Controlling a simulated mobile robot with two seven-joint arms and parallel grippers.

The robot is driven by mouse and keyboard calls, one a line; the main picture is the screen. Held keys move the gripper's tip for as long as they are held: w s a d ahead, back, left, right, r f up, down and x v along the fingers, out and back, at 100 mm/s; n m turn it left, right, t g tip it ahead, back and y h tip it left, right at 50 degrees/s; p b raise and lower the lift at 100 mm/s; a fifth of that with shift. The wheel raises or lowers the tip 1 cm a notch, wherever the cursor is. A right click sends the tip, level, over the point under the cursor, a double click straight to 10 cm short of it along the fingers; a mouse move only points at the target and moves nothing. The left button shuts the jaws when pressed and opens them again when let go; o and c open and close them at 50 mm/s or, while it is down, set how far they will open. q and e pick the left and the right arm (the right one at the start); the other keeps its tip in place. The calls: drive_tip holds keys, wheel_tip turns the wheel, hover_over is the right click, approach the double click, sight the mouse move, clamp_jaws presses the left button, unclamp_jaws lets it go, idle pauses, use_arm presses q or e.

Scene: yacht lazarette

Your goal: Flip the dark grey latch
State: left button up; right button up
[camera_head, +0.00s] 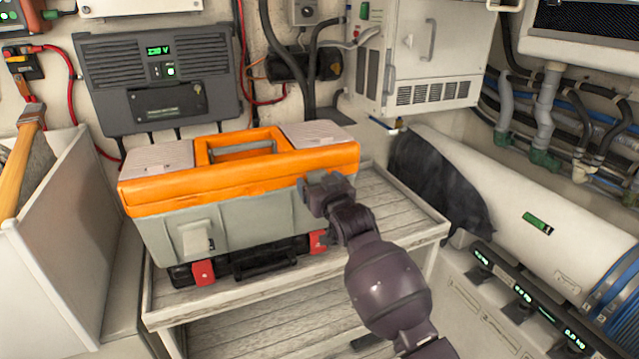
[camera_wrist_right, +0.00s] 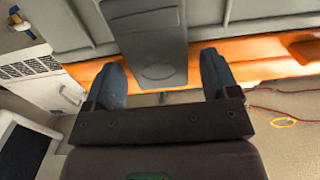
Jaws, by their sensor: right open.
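A toolbox with an orange lid (camera_head: 240,180) and a grey body (camera_head: 255,225) stands on a slatted bench. A light grey latch (camera_head: 196,240) hangs on its front left. My right gripper (camera_head: 308,190) is at the front right of the toolbox, by the lid's lower edge, and hides what is behind it in the head view. In the right wrist view, a dark grey latch (camera_wrist_right: 152,45) lies between the two spread fingers of the gripper (camera_wrist_right: 162,68), with a gap at each side. The gripper is open. My left gripper is not in view.
A black case with red clasps (camera_head: 250,262) lies under the toolbox on the bench (camera_head: 410,212). A white bin (camera_head: 75,230) stands at the left. A white cylinder (camera_head: 510,195) lies at the right. A charger unit (camera_head: 160,80) hangs behind the toolbox.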

sight(319, 181)
drive_tip(key=shift+c, duration=0.5)
drive_tip(key=c, duration=1.2)
drive_tip(key=s+f+t+b, duration=0.1)
drive_tip(key=t+b, duration=0.1)
drive_tip(key=b, duration=0.2)
drive_tip(key=s+t+y+b, duration=0.1)
drive_tip(key=t+b, duration=0.1)
drive_tip(key=b, duration=0.2)
drive_tip(key=s+d+f+t+y+b, duration=0.1)
drive_tip(key=t+b, duration=0.1)
drive_tip(key=b, duration=0.2)
drive_tip(key=shift+f+t, duration=0.3)
drive_tip(key=shift+t, duration=0.1)
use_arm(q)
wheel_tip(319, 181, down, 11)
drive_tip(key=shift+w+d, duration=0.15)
use_arm(e)
drive_tip(key=shift+r, duration=0.1)
drive_tip(key=o, duration=1.3)
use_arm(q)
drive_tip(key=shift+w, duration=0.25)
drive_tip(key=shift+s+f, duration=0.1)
